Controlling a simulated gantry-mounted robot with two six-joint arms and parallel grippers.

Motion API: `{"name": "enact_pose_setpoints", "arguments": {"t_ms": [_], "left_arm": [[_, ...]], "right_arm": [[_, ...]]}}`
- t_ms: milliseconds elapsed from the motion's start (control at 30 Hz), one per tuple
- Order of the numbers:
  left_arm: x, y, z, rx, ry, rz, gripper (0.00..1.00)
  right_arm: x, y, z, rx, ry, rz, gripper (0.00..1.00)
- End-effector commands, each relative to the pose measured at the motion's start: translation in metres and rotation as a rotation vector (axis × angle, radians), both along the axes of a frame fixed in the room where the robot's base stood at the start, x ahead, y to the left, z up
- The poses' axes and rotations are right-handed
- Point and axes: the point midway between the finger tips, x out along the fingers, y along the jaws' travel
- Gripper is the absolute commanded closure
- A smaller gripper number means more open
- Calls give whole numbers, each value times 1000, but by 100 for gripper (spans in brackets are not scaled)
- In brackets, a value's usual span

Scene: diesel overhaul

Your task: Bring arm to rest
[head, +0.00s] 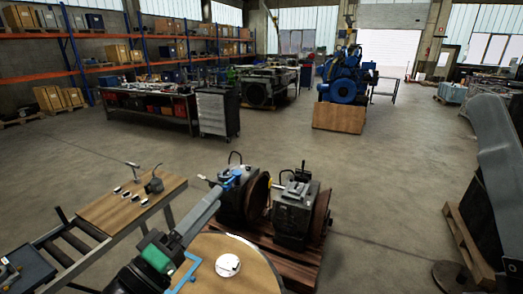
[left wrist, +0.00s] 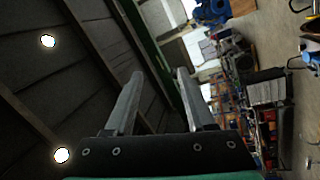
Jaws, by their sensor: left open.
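My left gripper (head: 208,207) comes in from the lower left in the head view, with a green section on its wrist. Its grey fingers point up and to the right, seen nearly edge-on. In the left wrist view the two fingers (left wrist: 157,102) stand apart with nothing between them, so it is open and empty. That view faces the dark roof and the tilted hall. My right gripper is not in view.
A round wooden top (head: 245,272) with a white disc (head: 228,265) is close to my left arm. Dark machine units (head: 294,210) stand on a pallet beyond. A bench with a wooden board (head: 120,213) is at left. The middle floor is clear.

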Motion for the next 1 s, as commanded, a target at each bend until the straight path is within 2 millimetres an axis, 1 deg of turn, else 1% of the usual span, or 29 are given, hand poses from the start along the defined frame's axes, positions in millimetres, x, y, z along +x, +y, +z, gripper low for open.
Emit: {"name": "enact_pose_setpoints", "arguments": {"t_ms": [33, 67, 100, 167, 200, 267, 300, 367, 400, 433, 500, 567, 700, 800, 900, 1000], "left_arm": [[-18, -1, 43, 87, -143, 61, 45], [-29, 0, 65, 142, -225, 111, 45], [-45, 4, 93, 209, -331, 184, 45], [-72, 13, 131, 303, -476, 305, 45], [-90, 21, 152, 361, -562, 395, 45], [-119, 37, 178, 447, -675, 546, 45], [-138, 50, 193, 508, -738, 660, 45], [-168, 72, 206, 632, -809, 863, 45], [-176, 87, 209, 751, -819, 1001, 45], [-170, 88, 206, 840, -817, 1041, 45], [-170, 87, 254, 847, -822, 1038, 45], [-169, 87, 277, 846, -821, 1035, 45], [-169, 87, 334, 846, -819, 1033, 45], [-169, 87, 369, 845, -818, 1032, 45], [-168, 87, 388, 845, -818, 1032, 45], [-168, 87, 393, 845, -818, 1031, 45]], "right_arm": [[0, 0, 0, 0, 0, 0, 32], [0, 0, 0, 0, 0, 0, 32], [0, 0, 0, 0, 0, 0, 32], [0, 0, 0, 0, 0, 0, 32], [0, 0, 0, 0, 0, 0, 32], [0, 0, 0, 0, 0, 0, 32], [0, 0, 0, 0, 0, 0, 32], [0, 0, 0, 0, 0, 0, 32], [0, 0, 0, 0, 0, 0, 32], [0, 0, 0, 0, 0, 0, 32], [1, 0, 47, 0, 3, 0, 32], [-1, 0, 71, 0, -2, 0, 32], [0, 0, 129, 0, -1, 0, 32], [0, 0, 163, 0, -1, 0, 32], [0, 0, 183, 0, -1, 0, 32], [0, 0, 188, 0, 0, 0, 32]]}}
